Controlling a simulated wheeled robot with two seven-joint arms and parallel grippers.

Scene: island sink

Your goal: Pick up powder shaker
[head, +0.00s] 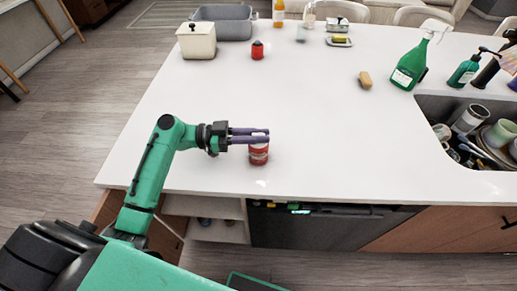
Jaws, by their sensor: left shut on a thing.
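A small red and white can, which looks like the powder shaker (259,155), is upright at the counter's near edge. My left gripper (262,136) reaches in from the left with its purple fingers level and pointing right. The fingers are shut on the shaker's upper part and hide its top. I cannot tell whether its base touches the counter. My right gripper is not in view.
The white counter (310,110) is mostly clear around the shaker. A red black-topped jar (257,50), a cream canister (197,41) and a grey tub (228,22) stand farther back. A green spray bottle (408,68) stands by the filled sink (437,105) at right.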

